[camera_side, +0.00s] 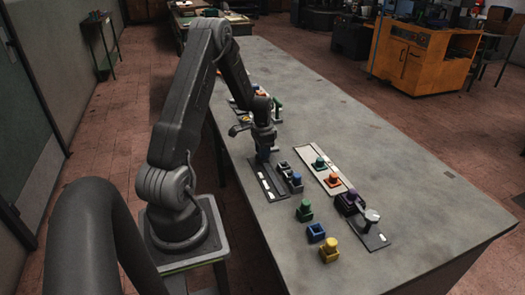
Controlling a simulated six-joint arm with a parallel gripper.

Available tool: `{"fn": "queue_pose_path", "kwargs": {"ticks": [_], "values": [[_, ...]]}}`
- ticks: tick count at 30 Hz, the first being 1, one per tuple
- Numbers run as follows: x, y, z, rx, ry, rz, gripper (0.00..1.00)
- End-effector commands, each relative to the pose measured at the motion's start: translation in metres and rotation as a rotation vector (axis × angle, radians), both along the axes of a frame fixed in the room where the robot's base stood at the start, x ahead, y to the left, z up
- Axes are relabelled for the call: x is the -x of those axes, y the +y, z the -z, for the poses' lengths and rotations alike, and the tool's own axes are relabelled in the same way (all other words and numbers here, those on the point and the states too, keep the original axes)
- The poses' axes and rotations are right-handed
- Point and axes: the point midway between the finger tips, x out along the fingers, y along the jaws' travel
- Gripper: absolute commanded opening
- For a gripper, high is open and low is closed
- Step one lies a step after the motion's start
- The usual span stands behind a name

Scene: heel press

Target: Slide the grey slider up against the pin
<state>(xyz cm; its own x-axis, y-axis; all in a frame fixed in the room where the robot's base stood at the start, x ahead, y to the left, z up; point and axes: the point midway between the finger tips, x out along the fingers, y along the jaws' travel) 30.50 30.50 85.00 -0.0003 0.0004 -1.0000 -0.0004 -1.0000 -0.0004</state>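My gripper (264,154) points down at the far end of a dark plate with white marks (264,181), near the table's left edge. Something blue shows at its fingertips; the fingers are too small to tell open from shut. Just right of it, a small grey piece (284,167) stands beside a blue-topped block (295,181). I cannot tell for certain which piece is the grey slider. A post with a pale round top (372,215) stands on another dark plate (375,239) at the right; I cannot tell whether it is the pin.
A pale strip (343,180) carries a green-topped piece (319,163) and an orange piece (334,179). A purple-topped block (349,202) sits near the pale-topped post. Green (304,211), blue (316,233) and yellow (329,250) blocks stand in front. The table's right side is clear.

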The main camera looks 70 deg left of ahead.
Motion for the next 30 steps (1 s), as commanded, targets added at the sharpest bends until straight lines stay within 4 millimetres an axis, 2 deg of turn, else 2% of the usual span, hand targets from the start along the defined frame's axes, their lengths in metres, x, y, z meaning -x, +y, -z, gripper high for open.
{"fn": "queue_pose_path", "kwargs": {"ticks": [2,9,20,26,30], "values": [[0.0,0.0,0.0,0.0,0.0,0.0,0.23],[0.0,0.0,0.0,0.0,0.0,0.0,0.0],[0.0,-0.004,0.0,0.0,0.0,0.001,0.0],[0.0,-0.034,0.0,0.001,0.0,0.005,0.0],[0.0,-0.068,0.0,0.002,0.0,0.006,0.0]]}}
